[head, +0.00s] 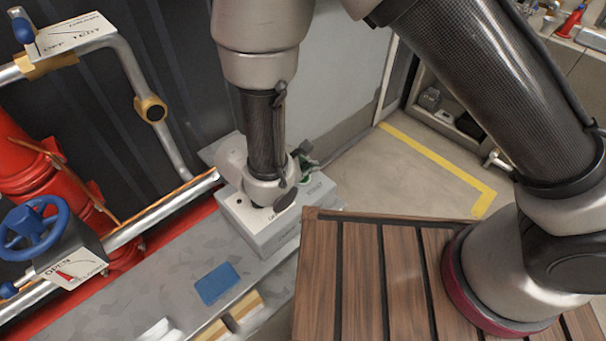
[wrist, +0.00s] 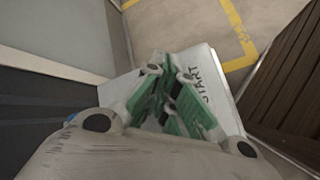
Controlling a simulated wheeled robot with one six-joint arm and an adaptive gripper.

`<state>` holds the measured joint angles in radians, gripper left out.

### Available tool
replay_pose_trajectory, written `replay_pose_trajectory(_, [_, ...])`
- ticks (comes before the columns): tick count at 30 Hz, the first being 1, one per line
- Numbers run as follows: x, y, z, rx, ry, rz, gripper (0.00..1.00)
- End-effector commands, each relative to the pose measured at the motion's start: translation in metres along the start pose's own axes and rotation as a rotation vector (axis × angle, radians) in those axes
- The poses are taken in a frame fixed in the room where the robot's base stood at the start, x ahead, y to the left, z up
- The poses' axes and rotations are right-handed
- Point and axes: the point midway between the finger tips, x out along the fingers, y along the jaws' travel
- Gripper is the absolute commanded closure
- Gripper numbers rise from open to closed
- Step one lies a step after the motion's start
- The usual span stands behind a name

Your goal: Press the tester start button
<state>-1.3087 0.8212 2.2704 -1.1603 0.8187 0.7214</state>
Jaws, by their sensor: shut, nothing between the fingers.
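The tester is a light grey box (head: 262,236) on the metal ledge, in the middle of the head view. In the wrist view its pale top (wrist: 196,62) carries the word START (wrist: 205,84). My gripper (wrist: 168,72), with green finger parts, is shut and empty over this top, just left of the word. In the head view my wrist hides most of the gripper; only a little green shows over the box's right part. The start button is hidden behind the gripper in both views. I cannot tell whether the fingertips touch it.
A slatted wooden surface (head: 364,270) lies close to the right of the box. Red pipes (head: 25,165), a blue handwheel (head: 33,228) and a steel pipe (head: 150,212) stand at left. A blue pad (head: 217,283) lies on the ledge. Floor with a yellow line (head: 435,158) is open behind.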

Motion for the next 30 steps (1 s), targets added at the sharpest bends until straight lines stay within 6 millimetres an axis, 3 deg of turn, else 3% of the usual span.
replay_pose_trajectory(30, [0.0061, -0.0044, -0.0041, 0.0, -0.001, -0.001, 1.0])
